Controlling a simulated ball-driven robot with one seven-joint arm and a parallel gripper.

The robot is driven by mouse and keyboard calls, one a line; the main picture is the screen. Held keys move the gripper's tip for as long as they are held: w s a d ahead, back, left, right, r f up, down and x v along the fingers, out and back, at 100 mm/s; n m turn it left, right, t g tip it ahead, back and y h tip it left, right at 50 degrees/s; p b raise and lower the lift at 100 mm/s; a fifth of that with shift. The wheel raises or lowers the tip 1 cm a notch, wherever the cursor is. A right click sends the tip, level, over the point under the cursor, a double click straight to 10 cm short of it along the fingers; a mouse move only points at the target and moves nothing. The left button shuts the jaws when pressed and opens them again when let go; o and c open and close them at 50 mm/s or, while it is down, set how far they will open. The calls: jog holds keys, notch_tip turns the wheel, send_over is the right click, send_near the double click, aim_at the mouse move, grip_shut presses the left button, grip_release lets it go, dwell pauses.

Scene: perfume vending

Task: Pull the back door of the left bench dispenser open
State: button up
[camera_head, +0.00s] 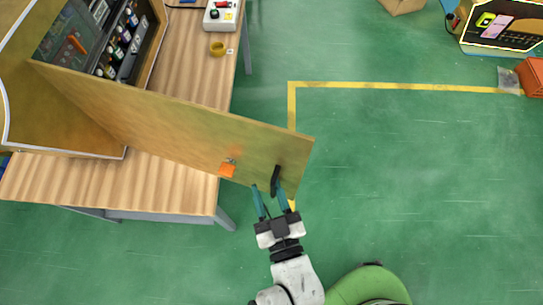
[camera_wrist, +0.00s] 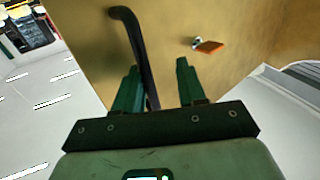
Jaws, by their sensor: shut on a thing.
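The back door (camera_head: 190,125) is a wide tan wooden panel, swung out from the left bench dispenser (camera_head: 60,110) and reaching past the bench's right edge. Its black bar handle (camera_head: 276,180) is near the free end. My gripper (camera_head: 268,187) is at the handle, shut on it; in the wrist view my gripper (camera_wrist: 157,68) has the handle (camera_wrist: 135,45) by its left finger. An orange latch piece (camera_head: 228,170) sits on the door and also shows in the wrist view (camera_wrist: 208,47).
The dispenser's inside shows several small bottles (camera_head: 118,48). Green floor (camera_head: 400,150) with a yellow line is clear to the right. A black-and-tan case (camera_head: 500,35) stands far right.

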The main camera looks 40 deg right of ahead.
jog(key=shift+o, duration=0.4)
jog(key=shift+d, duration=0.1)
jog(key=b+v, duration=0.1)
jog(key=v, duration=1)
dwell(0.6)
